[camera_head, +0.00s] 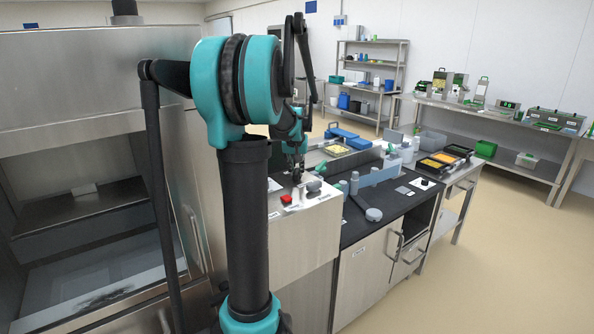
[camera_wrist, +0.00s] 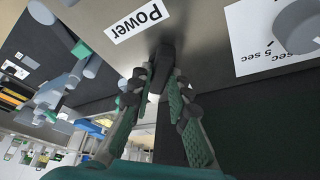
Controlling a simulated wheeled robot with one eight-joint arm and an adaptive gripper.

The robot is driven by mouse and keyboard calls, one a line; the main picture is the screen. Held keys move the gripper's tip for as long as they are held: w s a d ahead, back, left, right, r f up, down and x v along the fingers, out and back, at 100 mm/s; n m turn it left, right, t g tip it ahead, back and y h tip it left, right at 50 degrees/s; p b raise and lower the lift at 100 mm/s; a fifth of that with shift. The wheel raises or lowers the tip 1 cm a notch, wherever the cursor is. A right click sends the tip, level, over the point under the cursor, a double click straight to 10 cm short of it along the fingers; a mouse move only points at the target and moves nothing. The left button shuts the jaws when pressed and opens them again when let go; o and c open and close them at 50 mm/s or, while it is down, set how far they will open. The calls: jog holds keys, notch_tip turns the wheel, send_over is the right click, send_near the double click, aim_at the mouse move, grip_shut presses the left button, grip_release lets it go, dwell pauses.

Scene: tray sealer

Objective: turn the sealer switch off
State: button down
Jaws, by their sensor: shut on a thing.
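The sealer (camera_head: 306,238) is a steel box at the end of the dark bench, with a red button (camera_head: 286,199) and white labels on its top. In the wrist view, a black switch (camera_wrist: 163,52) sits on the steel panel beside a label reading "Power" (camera_wrist: 137,22). My gripper (camera_wrist: 155,82) is shut on this switch, and the fingertips partly hide it. I cannot tell the switch's position. In the head view my gripper (camera_head: 297,174) is small and points down at the sealer's top.
A grey timer knob (camera_wrist: 298,24) with seconds marks is close to the switch; it also shows in the head view (camera_head: 314,186). A tray with yellow contents (camera_head: 336,149) lies behind. A round grey item (camera_head: 373,214) lies on the black bench top. Open floor extends to the right.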

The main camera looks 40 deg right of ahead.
jog(key=m+g, duration=0.1)
jog(key=m, duration=0.1)
jog(key=m+g+h, duration=0.1)
jog(key=m, duration=0.2)
jog(key=shift+w+a, duration=0.1)
jog(key=shift+w, duration=0.1)
jog(key=shift+w+m+g, duration=0.1)
jog(key=shift+m+g, duration=0.7)
jog(key=shift+m, duration=1.5)
jog(key=c, duration=1.4)
grip_release()
jog(key=shift+c, duration=0.2)
jog(key=v, duration=1.2)
